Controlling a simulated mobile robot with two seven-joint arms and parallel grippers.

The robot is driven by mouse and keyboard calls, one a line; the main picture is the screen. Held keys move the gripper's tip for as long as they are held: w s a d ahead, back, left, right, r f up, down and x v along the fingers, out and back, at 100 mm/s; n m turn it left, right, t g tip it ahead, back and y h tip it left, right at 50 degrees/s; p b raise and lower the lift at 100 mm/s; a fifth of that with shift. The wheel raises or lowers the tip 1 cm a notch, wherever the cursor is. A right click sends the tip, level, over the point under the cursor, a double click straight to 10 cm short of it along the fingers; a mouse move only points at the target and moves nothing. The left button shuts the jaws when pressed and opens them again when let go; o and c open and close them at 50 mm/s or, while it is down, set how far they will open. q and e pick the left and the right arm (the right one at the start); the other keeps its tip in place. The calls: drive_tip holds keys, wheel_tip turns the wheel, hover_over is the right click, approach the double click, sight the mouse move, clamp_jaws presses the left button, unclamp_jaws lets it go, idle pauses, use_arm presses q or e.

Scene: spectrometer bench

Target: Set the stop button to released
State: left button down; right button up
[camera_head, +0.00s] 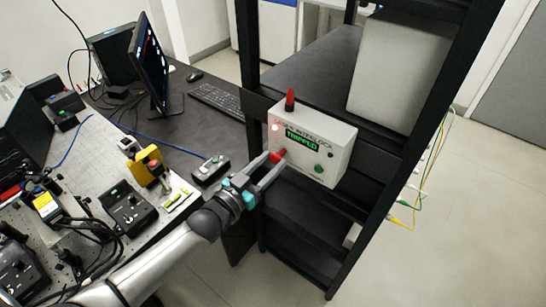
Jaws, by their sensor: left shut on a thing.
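The interlock box (312,142) is a white box on the black rack, with a small display (302,139) that reads "TRIPPED". The stop button (277,157) is red and sits low on the left of the box's front face. A green button (318,169) is to its right, and a lit red lamp (275,127) is at the upper left. My left gripper (272,164) reaches in from the left and is shut on the stop button, its fingers partly hiding it. My right gripper is not in view.
The black rack's posts (385,150) stand around the box. An optical table (90,190) with several instruments and cables is at the left. A monitor (150,65) and keyboard (218,101) are on the dark desk behind. Floor is open at the right.

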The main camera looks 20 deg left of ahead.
use_arm(q)
drive_tip(key=c, duration=0.7)
unclamp_jaws()
drive_tip(key=shift+s+a+f, duration=0.1)
drive_tip(key=shift+s, duration=0.05)
drive_tip(key=shift+o, duration=0.7)
drive_tip(key=shift+s, duration=0.1)
drive_tip(key=shift+o, duration=0.7)
drive_tip(key=v, duration=1.5)
